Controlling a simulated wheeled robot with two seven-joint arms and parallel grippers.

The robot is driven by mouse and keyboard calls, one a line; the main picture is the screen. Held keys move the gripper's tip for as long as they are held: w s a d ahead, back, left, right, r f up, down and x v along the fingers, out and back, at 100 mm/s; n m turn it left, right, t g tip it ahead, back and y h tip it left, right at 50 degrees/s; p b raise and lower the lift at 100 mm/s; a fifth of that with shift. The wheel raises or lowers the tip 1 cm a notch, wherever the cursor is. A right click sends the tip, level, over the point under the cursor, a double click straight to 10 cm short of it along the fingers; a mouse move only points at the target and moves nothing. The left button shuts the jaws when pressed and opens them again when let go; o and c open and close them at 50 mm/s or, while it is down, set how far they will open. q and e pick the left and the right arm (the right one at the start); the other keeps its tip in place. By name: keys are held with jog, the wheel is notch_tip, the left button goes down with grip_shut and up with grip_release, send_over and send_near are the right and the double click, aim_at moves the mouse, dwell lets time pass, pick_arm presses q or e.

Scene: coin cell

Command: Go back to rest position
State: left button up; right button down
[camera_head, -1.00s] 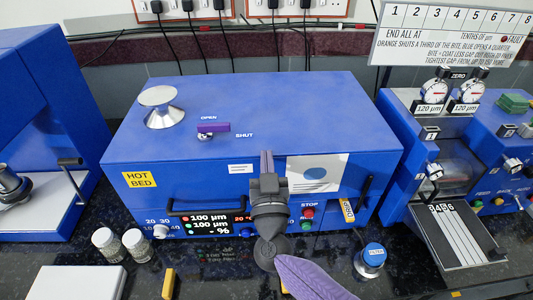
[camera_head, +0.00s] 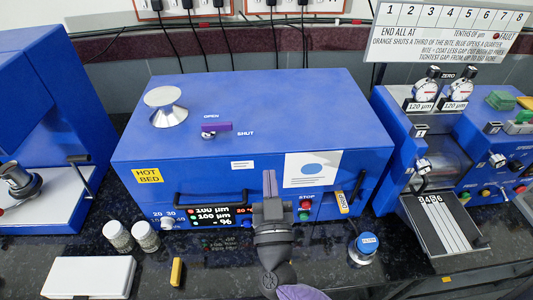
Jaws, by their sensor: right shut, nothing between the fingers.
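My right gripper (camera_head: 269,183) is in front of the blue hot bed machine (camera_head: 250,120), its arm coming up from the bottom of the head view. Its fingers are together and hold nothing. The gripper hides part of the front panel between the display (camera_head: 212,217) and the red and green buttons (camera_head: 304,211). My left gripper is not in view.
A second blue machine (camera_head: 40,100) stands at left and a gauge machine (camera_head: 425,150) at right. Two jars (camera_head: 118,236), a white box (camera_head: 90,277), a yellow block (camera_head: 177,271) and a blue-capped filter jar (camera_head: 364,248) stand on the dark counter (camera_head: 215,275).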

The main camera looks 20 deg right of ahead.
jog(key=s+a+f+n+g+y, duration=0.5)
jog(key=s+a+n+g+y, duration=0.3)
jog(key=y, duration=0.5)
jog(key=s+d+f+m+g+h, duration=0.3)
jog(key=s+d+f+g+h, duration=0.4)
jog(key=s+d+g, duration=0.25)
notch_tip(320, 180, down, 21)
jog(key=s+g+b, duration=0.2)
jog(key=s+b, duration=0.1)
jog(key=b, duration=0.3)
pick_arm(q)
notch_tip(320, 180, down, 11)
jog(key=b, duration=0.4)
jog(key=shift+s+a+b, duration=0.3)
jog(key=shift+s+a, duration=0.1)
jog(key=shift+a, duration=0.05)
pick_arm(e)
jog(key=s+d+f+n, duration=0.1)
jog(key=s+d+f, duration=0.2)
jog(key=s+f, duration=1.1)
notch_tip(320, 180, down, 3)
jog(key=shift+r+g, duration=0.15)
jog(key=shift+g, duration=0.3)
